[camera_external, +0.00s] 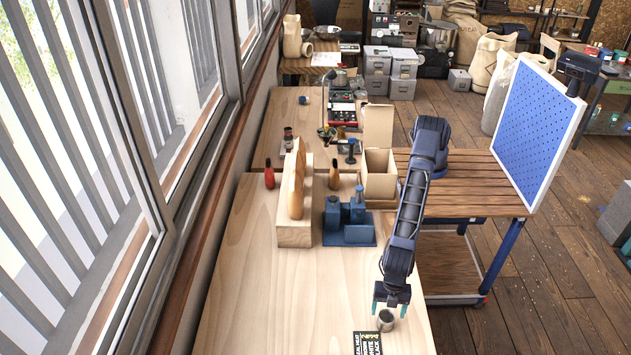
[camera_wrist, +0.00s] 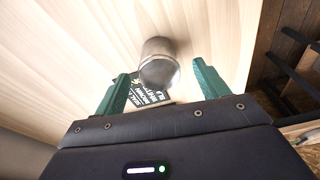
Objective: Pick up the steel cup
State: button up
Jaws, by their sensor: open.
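The steel cup (camera_external: 386,320) stands on the light wooden table (camera_external: 290,300) near its front right edge. In the wrist view the cup (camera_wrist: 158,62) is seen from above at a slant, beyond and between my two green fingers. My gripper (camera_external: 391,300) is open and empty, above the table and close to the cup on its far side. In the wrist view my gripper (camera_wrist: 157,88) has a finger to either side of the line to the cup. I cannot tell whether any finger touches it.
A dark printed card (camera_external: 367,343) lies flat beside the cup. A blue metal stand (camera_external: 348,222), a wooden block rack (camera_external: 295,205) and an open cardboard box (camera_external: 380,175) stand farther back. The table's right edge is close to the cup. The table left of the cup is clear.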

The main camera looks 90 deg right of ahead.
aim_at(386, 320)
jog(key=shift+w+a+f, duration=0.1)
jog(key=shift+a+f, duration=0.1)
jog(key=shift+f, duration=0.6)
jog(key=shift+w+a+f, duration=0.1)
jog(key=shift+a+f, duration=0.1)
jog(key=shift+f, duration=0.6)
jog(key=shift+a+f, duration=0.2)
jog(key=shift+f, duration=0.6)
jog(key=c, duration=1.1)
jog(key=shift+r, duration=0.1)
